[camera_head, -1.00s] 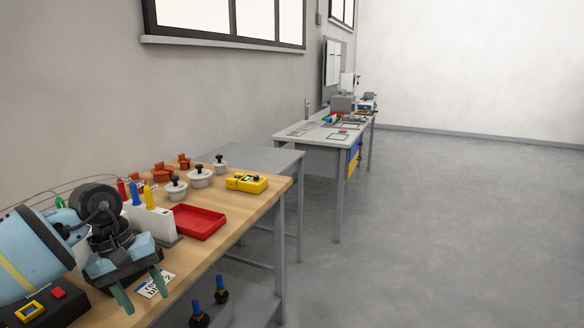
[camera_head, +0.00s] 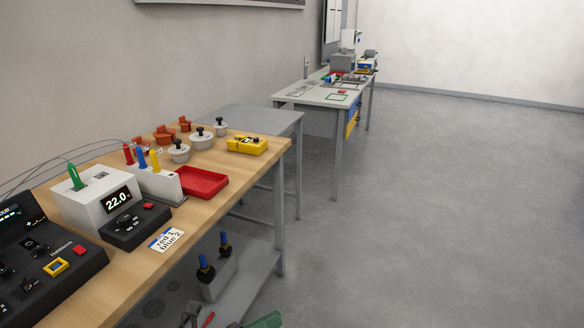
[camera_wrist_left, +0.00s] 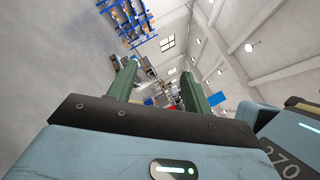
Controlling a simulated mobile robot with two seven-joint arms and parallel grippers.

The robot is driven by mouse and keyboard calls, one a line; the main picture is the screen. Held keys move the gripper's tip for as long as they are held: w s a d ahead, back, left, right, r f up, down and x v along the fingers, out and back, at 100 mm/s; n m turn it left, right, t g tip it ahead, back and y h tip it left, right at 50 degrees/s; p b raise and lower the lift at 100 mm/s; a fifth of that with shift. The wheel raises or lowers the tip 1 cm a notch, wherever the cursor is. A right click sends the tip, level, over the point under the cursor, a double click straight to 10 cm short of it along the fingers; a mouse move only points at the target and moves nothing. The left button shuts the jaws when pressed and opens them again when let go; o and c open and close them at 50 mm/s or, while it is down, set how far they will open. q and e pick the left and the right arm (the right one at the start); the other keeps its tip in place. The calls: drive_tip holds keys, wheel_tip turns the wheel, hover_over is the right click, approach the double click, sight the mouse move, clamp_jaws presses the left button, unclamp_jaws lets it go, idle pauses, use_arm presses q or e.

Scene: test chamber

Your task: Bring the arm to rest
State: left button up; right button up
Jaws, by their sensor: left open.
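My left gripper (camera_head: 264,320) shows only as a bit of green finger at the bottom edge of the head view; the rest of it is out of frame. In the left wrist view the two green fingers of this gripper (camera_wrist_left: 157,82) stand wide apart, with nothing between them. The wrist view looks out over the room, tilted, with floor, walls and distant furniture. My right gripper is in neither view.
The wooden bench (camera_head: 125,275) holds a black control box (camera_head: 40,262), a white display unit (camera_head: 95,203), a red tray (camera_head: 203,182) and a yellow device (camera_head: 247,145). A lower shelf (camera_head: 245,280) holds blue-topped tools. Floor (camera_head: 430,220) to the right is clear.

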use_arm(q)
drive_tip(key=s+a+f+n+t+y+p, duration=0.1)
drive_tip(key=s+a+f+n+t+y, duration=0.35)
drive_tip(key=n, duration=0.85)
drive_tip(key=s+a+f+n+t+y+p, duration=0.15)
drive_tip(key=s+a+f+n+y, duration=0.4)
drive_tip(key=f+n+y, duration=0.6)
drive_tip(key=s+a+f+n+g, duration=0.2)
drive_tip(key=s+f+n, duration=0.1)
drive_tip(key=s+n, duration=0.3)
drive_tip(key=s+a+f+n+g+y, duration=0.1)
drive_tip(key=s+a+f+n+g, duration=0.2)
drive_tip(key=s+n, duration=0.3)
drive_tip(key=s+f, duration=0.1)
drive_tip(key=s, duration=0.2)
drive_tip(key=shift+s+a, duration=0.3)
drive_tip(key=shift+s, duration=0.1)
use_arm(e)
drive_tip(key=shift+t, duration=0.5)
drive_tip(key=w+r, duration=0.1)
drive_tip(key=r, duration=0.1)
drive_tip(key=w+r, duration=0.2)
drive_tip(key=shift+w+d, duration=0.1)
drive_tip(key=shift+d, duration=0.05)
use_arm(q)
drive_tip(key=shift+n, duration=0.25)
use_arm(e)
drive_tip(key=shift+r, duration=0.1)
